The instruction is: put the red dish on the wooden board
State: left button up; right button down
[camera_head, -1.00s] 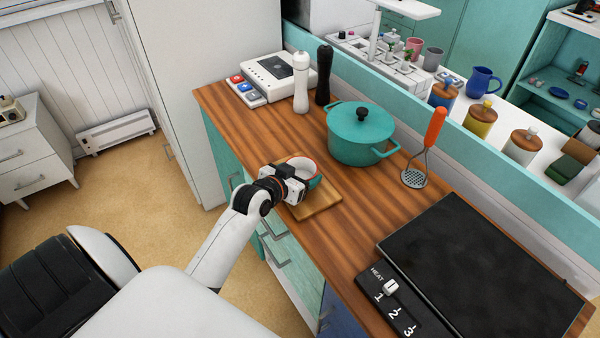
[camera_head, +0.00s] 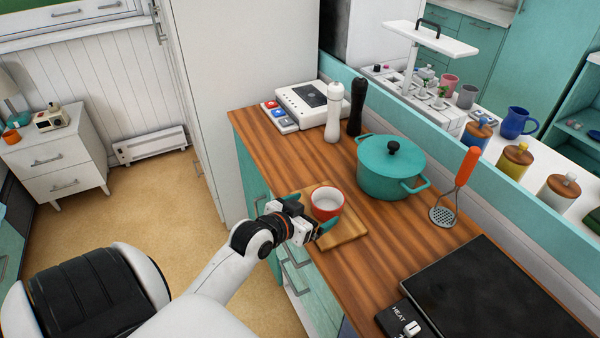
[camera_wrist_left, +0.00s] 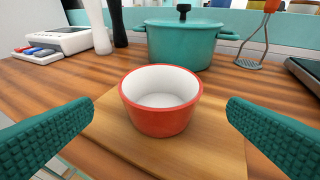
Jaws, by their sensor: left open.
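The red dish (camera_head: 327,203), a small bowl with a white inside, stands upright on the wooden board (camera_head: 349,230) on the counter. In the left wrist view the dish (camera_wrist_left: 160,100) rests on the board (camera_wrist_left: 185,156), between my two fingers but apart from both. My left gripper (camera_head: 309,215) is open at the near left side of the dish, with its teal finger pads spread to either side. In the wrist view the gripper (camera_wrist_left: 158,127) holds nothing. My right gripper is not in view.
A teal pot (camera_head: 390,168) stands behind the dish. A white mill (camera_head: 333,112) and a black mill (camera_head: 357,106) stand at the back left. An orange-handled masher (camera_head: 456,188) and a black hob (camera_head: 480,300) are to the right. Bare counter lies left of the board.

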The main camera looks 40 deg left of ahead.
pick_arm(q)
jog(key=v, duration=0.5)
dwell(0.5)
